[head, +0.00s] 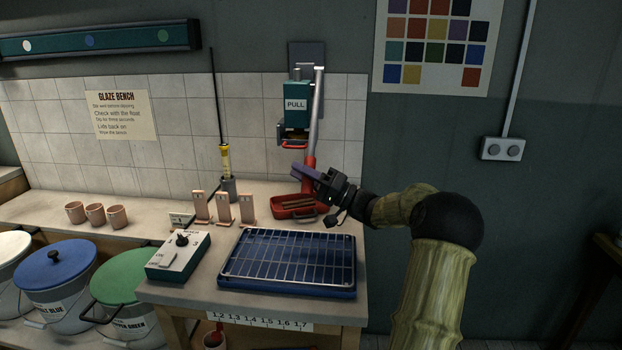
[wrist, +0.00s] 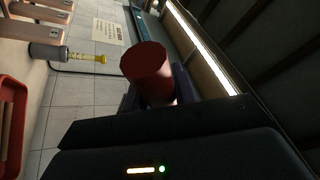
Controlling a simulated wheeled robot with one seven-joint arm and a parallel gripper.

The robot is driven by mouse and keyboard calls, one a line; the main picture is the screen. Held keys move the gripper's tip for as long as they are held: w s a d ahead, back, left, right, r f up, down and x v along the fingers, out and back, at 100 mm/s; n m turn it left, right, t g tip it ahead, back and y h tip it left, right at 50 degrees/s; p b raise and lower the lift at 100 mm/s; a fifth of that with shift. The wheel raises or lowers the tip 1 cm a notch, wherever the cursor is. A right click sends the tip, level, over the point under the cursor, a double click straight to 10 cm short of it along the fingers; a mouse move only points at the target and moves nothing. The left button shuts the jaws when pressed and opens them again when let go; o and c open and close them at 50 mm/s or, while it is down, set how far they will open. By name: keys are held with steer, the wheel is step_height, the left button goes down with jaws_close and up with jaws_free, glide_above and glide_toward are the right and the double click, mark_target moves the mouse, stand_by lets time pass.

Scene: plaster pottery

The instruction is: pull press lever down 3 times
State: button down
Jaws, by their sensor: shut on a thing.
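The teal press (head: 296,108) marked PULL is mounted on the tiled back wall. Its long silver lever (head: 316,110) runs along its right side and slants down to a red grip (head: 309,162) at the lower end. My gripper (head: 306,172) is at this grip, above the bench. In the wrist view the red grip (wrist: 147,62) fills the space between my jaws, and my gripper is shut on it. The lower part of the grip is partly hidden by my fingers.
A red tray (head: 290,213) with brown pieces sits just below my gripper. The blue tray with a wire rack (head: 288,292) is in front. Pink tiles on stands (head: 223,208), a control box (head: 178,256) and a tall thin rod (head: 217,110) stand to the left.

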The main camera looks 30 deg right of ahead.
steer(key=shift+d+f, duration=0.1)
steer(key=shift+f, duration=0.35)
steer(key=c, duration=1.5)
jaws_free()
steer(key=o, duration=0.3)
steer(key=shift+r, duration=0.1)
steer(key=shift+o, duration=0.4)
steer(key=shift+r, duration=0.1)
steer(key=b+v, duration=0.1)
steer(key=v, duration=1.6)
steer(key=shift+s+d, duration=0.15)
